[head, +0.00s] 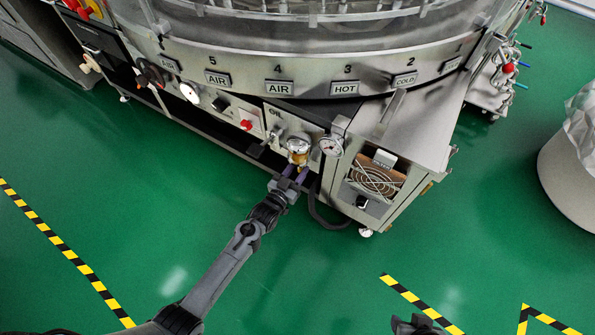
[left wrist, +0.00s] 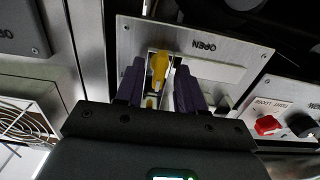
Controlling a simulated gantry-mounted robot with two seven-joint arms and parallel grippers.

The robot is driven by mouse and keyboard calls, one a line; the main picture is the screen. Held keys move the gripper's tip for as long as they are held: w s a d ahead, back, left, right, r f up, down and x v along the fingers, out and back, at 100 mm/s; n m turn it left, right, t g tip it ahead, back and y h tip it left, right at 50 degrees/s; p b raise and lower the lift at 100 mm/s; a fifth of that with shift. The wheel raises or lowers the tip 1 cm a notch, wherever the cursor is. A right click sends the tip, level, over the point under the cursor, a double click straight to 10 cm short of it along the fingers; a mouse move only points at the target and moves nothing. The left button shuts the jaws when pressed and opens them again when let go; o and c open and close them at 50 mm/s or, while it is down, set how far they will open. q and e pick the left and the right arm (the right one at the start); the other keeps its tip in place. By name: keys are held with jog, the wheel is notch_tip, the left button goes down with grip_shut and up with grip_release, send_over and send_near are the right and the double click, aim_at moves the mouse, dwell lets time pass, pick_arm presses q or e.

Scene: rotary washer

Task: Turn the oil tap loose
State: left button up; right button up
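The oil tap shows as a yellow handle (left wrist: 159,68) in front of a metal plate marked OPEN, which appears upside down in the left wrist view. In the head view, the yellow-brown tap part (head: 297,156) sits below a round glass-like cap, near the OIL label on the washer's lower panel. My left gripper (head: 291,176) is at the tap. In the left wrist view, its two purple fingers (left wrist: 160,80) stand apart on either side of the handle, with gaps visible. Only a dark piece of my right gripper (head: 416,325) shows at the bottom edge; its fingers are unclear.
A red knob (head: 246,124) is on the panel to the left. A cabinet with a fan guard (head: 372,181) stands to the right. The green floor (head: 130,200) in front is clear, with striped tape.

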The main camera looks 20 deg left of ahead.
pick_arm(q)
jog(key=shift+d, duration=0.1)
grip_shut()
jog(key=shift+n, duration=0.3)
jog(key=shift+a+f+n+p, duration=0.1)
jog(key=shift+n+p, duration=1.5)
jog(key=shift+n, duration=2.45)
jog(key=shift+a+f+n+p, duration=0.1)
jog(key=shift+n+p, duration=1.5)
jog(key=shift+n, duration=2.45)
